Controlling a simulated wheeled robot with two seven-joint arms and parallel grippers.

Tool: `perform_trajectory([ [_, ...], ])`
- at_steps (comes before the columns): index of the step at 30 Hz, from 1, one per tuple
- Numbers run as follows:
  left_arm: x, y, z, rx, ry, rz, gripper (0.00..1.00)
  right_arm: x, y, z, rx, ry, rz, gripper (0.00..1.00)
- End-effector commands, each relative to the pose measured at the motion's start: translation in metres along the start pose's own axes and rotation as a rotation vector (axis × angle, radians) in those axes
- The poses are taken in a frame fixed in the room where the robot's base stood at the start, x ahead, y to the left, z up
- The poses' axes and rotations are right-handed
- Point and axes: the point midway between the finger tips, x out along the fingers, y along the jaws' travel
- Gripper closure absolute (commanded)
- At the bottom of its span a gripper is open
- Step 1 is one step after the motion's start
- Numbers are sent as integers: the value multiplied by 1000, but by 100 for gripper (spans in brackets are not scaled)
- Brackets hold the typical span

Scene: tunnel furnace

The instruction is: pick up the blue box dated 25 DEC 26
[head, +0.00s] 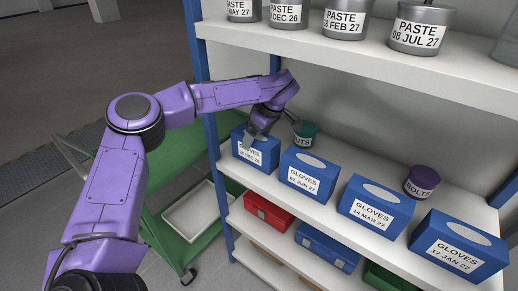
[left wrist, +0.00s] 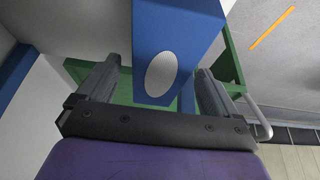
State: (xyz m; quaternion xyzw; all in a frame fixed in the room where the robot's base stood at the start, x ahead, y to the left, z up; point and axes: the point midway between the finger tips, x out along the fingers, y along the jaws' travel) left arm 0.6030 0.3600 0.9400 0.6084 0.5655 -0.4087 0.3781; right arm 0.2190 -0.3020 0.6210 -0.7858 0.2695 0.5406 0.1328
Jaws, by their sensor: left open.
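The leftmost blue GLOVES box (head: 262,167) stands at the left end of the middle shelf. Its small label seems to read 25 DEC 26, and its top is partly hidden by my gripper. My left gripper (head: 270,136) is at the top of this box, jaws open, with one finger in front of it. In the left wrist view the blue box (left wrist: 178,22), with a pale oval on its top, shows between the two open fingers of my gripper (left wrist: 157,70). There are visible gaps beside the fingers, so it is not clamped. My right gripper is out of view.
More blue GLOVES boxes, dated 05 JUN 27 (head: 308,174), 14 MAR 27 (head: 374,211) and 17 JAN 27 (head: 458,246), stand to the right. A teal NUTS tin (head: 306,135) is close behind my gripper. A green cart (head: 205,238) stands left. Paste tins line the upper shelf (head: 330,52).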

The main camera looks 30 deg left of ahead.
Motion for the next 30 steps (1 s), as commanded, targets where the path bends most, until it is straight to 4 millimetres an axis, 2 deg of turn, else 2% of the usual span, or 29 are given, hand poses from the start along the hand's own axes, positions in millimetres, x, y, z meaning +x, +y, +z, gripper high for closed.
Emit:
perform_trajectory([
  [6, 37, 0, -1, 3, 1, -1, 6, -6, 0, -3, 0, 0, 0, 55],
  [9, 44, 0, 0, 3, 2, 2, 6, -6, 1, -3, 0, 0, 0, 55],
  [30, 48, 0, 1, 3, 3, 3, 6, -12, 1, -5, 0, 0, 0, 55],
])
